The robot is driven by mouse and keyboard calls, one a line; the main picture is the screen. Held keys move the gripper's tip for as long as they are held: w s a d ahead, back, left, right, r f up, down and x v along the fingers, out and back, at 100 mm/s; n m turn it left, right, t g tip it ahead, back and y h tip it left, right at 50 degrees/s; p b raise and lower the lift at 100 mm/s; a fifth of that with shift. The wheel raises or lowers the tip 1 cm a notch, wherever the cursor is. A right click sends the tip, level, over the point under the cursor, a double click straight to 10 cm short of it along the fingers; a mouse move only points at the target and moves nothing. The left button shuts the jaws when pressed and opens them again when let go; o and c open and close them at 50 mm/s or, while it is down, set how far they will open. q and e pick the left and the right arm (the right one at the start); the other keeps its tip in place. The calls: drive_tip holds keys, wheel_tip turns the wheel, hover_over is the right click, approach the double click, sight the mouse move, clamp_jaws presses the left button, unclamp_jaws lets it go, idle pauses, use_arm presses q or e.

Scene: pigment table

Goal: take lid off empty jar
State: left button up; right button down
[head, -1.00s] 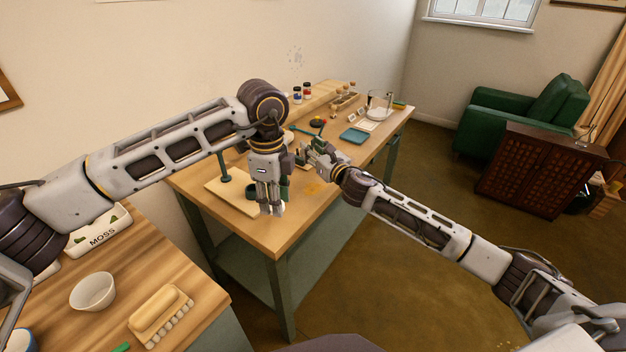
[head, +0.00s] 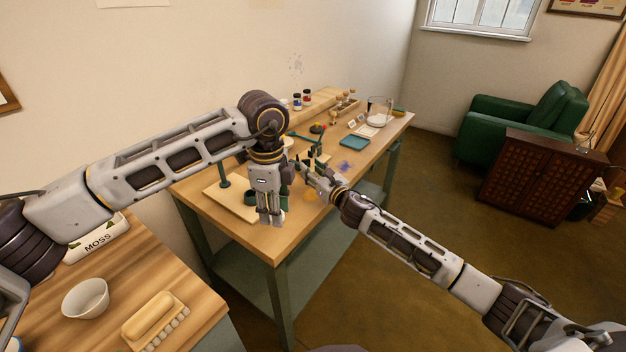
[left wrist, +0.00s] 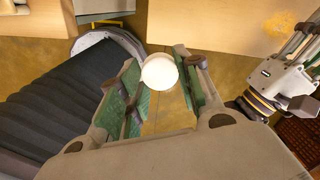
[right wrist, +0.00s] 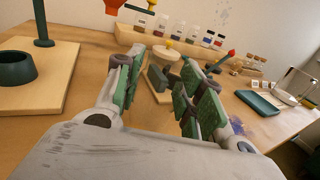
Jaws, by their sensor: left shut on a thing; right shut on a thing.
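My left gripper (head: 271,218) points down over the table's near edge. In the left wrist view a pale round thing (left wrist: 160,72) sits between its green-padded fingers, seen end on. I cannot tell whether it is the jar, its lid or both. My right gripper (head: 307,175) is close to the right of the left one, pointing left over the table. In the right wrist view its fingers (right wrist: 160,85) stand apart, and what they hold is not clear. No separate jar or lid can be made out with certainty.
The wooden table (head: 290,235) holds a board with a green post (head: 223,175) at left, a teal tray (head: 354,142) and a glass beaker (head: 380,110) farther back. Pigment bottles (right wrist: 180,28) line the back. A nearer counter holds a white bowl (head: 86,298).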

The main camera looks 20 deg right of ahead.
drive_tip(key=shift+f+b, duration=0.35)
drive_tip(key=shift+f, duration=1.25)
drive_tip(key=shift+f, duration=0.1)
drive_tip(key=c, duration=0.9)
unclamp_jaws()
drive_tip(key=v, duration=1.2)
drive_tip(key=shift+d, duration=0.1)
